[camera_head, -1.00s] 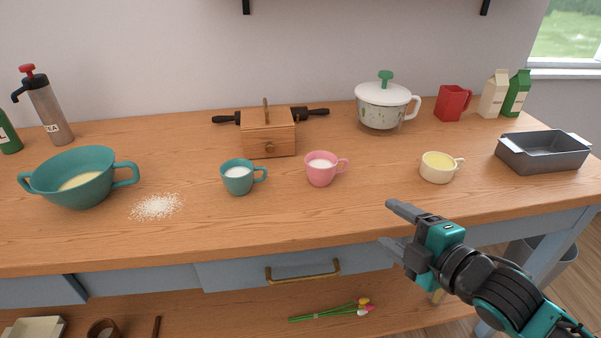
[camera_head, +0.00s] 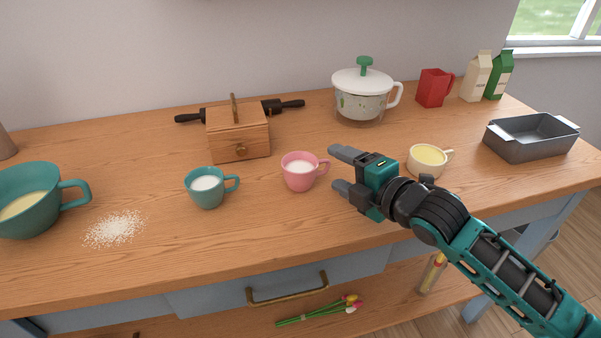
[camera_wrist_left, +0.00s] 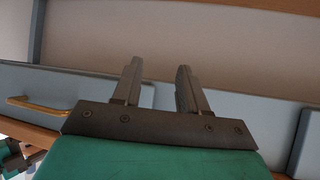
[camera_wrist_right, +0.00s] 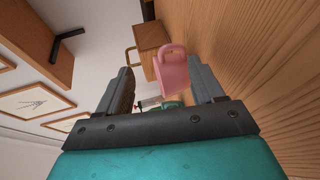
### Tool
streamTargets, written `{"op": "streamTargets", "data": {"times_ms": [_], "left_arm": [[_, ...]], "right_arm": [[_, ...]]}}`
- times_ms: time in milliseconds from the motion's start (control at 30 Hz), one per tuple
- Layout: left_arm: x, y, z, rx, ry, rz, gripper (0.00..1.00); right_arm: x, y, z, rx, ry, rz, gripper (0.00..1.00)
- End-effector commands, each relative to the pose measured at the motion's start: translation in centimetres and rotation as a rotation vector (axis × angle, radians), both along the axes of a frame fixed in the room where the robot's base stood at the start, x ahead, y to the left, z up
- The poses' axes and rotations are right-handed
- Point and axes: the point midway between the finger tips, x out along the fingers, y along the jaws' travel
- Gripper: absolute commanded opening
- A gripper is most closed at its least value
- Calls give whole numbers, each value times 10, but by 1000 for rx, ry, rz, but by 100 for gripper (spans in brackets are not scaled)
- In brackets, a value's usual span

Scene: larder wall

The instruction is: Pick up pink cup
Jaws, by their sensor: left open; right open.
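The pink cup (camera_head: 299,173) holds something white and stands upright on the wooden counter, its handle pointing right. My right gripper (camera_head: 338,168) is open and empty, just right of the cup, with its fingers pointing left at the handle. In the right wrist view the pink cup (camera_wrist_right: 172,72) shows ahead of the open right gripper (camera_wrist_right: 158,82), apart from the palm; whether a finger touches it I cannot tell. My left gripper (camera_wrist_left: 156,75) shows only in its wrist view, open and empty, facing the blue cabinet front.
A teal cup (camera_head: 207,190) stands left of the pink one, and a cream cup (camera_head: 426,163) is behind my right wrist. A wooden box (camera_head: 238,135), a lidded pot (camera_head: 362,100) and a red mug (camera_head: 433,88) stand farther back. White grains (camera_head: 115,228) lie at left.

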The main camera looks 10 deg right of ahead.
Motion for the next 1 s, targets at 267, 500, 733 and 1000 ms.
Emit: {"op": "streamTargets", "data": {"times_ms": [267, 500, 733, 1000], "left_arm": [[1, -2, 0, -4, -3, -3, 43], [3, -5, 1, -8, -7, -7, 43], [4, -5, 2, -8, -8, -7, 43], [4, -5, 1, -8, -7, -7, 43]], "right_arm": [[19, 9, -7, 3, 0, 0, 67], [48, 21, -17, 1, 0, 1, 67], [53, 23, -18, -1, 1, 1, 67], [53, 23, -18, -1, 0, 1, 51]]}}
